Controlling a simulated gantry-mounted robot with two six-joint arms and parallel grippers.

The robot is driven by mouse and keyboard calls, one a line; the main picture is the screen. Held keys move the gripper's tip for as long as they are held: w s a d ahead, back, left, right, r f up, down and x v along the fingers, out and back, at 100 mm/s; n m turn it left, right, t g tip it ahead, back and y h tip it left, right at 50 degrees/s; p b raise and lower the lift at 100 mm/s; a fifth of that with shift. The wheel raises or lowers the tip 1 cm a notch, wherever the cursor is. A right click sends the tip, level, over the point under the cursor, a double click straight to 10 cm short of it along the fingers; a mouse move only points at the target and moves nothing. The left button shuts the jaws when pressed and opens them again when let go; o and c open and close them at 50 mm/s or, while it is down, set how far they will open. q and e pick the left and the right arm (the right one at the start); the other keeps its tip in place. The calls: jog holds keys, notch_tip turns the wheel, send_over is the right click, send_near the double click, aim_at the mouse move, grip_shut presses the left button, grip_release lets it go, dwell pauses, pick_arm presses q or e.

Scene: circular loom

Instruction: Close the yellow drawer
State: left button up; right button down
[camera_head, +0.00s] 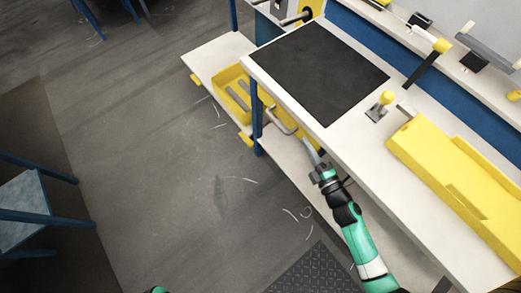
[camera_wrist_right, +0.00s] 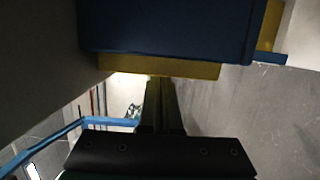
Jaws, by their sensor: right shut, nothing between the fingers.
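A yellow open-topped tray or drawer (camera_head: 231,83) with grey bars inside shows below the left edge of the workbench. More yellow shows behind the blue table leg, beside a grey curved handle (camera_head: 279,122); I cannot tell whether it is the same piece. My right gripper (camera_head: 310,146) is shut and empty beside the bench's front edge, just right of the handle. In the right wrist view its fingers (camera_wrist_right: 160,92) point at a yellow strip (camera_wrist_right: 160,66) under a dark blue box; contact cannot be told. My left gripper is out of view.
The white workbench (camera_head: 355,155) carries a black mat (camera_head: 315,70) and a long yellow tray (camera_head: 455,180). A white lower shelf (camera_head: 285,165) runs beneath it. A blue stool (camera_head: 30,205) stands at the left. The floor between is clear.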

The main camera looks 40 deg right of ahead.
jog(key=shift+d, duration=0.25)
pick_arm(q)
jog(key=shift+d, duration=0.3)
pick_arm(e)
jog(key=shift+f, duration=0.1)
jog(key=shift+a, duration=0.15)
pick_arm(q)
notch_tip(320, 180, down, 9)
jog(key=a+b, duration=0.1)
jog(key=b, duration=0.7)
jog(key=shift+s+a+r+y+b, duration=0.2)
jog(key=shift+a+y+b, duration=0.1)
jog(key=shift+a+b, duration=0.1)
pick_arm(e)
jog(key=s+a, duration=0.6)
jog(key=s, duration=0.4)
jog(key=shift+w, duration=0.1)
